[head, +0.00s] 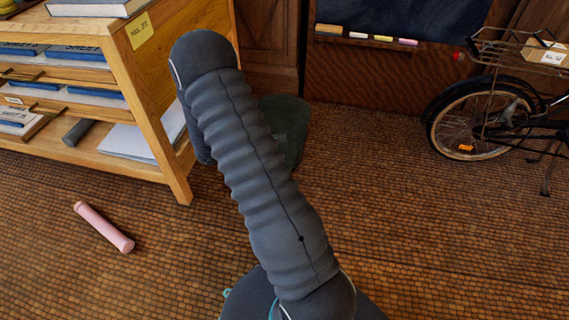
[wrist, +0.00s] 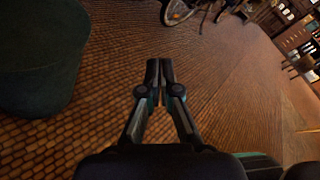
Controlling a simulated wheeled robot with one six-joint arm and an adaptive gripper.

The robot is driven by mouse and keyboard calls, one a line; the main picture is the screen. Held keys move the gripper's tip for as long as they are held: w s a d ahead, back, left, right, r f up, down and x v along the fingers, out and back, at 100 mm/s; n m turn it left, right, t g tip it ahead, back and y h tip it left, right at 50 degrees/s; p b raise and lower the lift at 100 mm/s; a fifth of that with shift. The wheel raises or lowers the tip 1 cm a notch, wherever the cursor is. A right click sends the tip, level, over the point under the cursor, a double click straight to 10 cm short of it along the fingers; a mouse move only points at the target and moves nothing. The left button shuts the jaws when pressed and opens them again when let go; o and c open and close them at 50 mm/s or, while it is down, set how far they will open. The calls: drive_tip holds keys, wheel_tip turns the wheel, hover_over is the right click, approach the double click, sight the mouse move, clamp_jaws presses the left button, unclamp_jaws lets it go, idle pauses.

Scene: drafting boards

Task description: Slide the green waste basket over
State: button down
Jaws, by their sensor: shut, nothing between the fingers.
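The green waste basket (head: 290,128) stands on the floor beside the wooden shelf, partly hidden behind my arm in the head view. In the wrist view the dark green basket (wrist: 40,60) fills the upper left, cut off by the frame edge. My gripper (wrist: 159,66) is shut and empty, with its fingertips together, to the right of the basket. A gap of bare floor shows between the fingers and the basket in that view. In the head view my gripper is hidden behind my arm.
A wooden shelf (head: 180,80) with books stands at left. A pink cylinder (head: 104,227) lies on the floor before it. A chalkboard (head: 405,18) with a chalk ledge is at the back. The floor right of the basket is clear.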

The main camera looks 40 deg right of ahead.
drive_tip(key=f+n+t+p, duration=0.1)
drive_tip(key=f+n+t, duration=0.2)
drive_tip(key=f+n, duration=0.3)
drive_tip(key=f+n+t+p, duration=0.1)
drive_tip(key=f+n+t, duration=0.3)
drive_tip(key=f, duration=0.9)
drive_tip(key=f+n+t+p, duration=0.1)
drive_tip(key=f+n+t, duration=0.2)
drive_tip(key=f+n, duration=0.6)
drive_tip(key=shift+w+a+f+t+h, duration=0.2)
drive_tip(key=shift+w+a+t+h, duration=0.15)
drive_tip(key=shift+w+t+h, duration=0.05)
approach(289, 159)
drive_tip(key=d, duration=0.1)
drive_tip(key=s+d, duration=0.1)
drive_tip(key=d, duration=0.2)
drive_tip(key=shift+s+r, duration=0.1)
drive_tip(key=shift+s, duration=0.25)
drive_tip(key=w, duration=0.1)
drive_tip(key=w+d, duration=0.1)
drive_tip(key=w, duration=0.1)
drive_tip(key=shift+d, duration=0.1)
drive_tip(key=shift+w+d, duration=0.2)
drive_tip(key=shift+w, duration=0.35)
drive_tip(key=shift+w, duration=0.1)
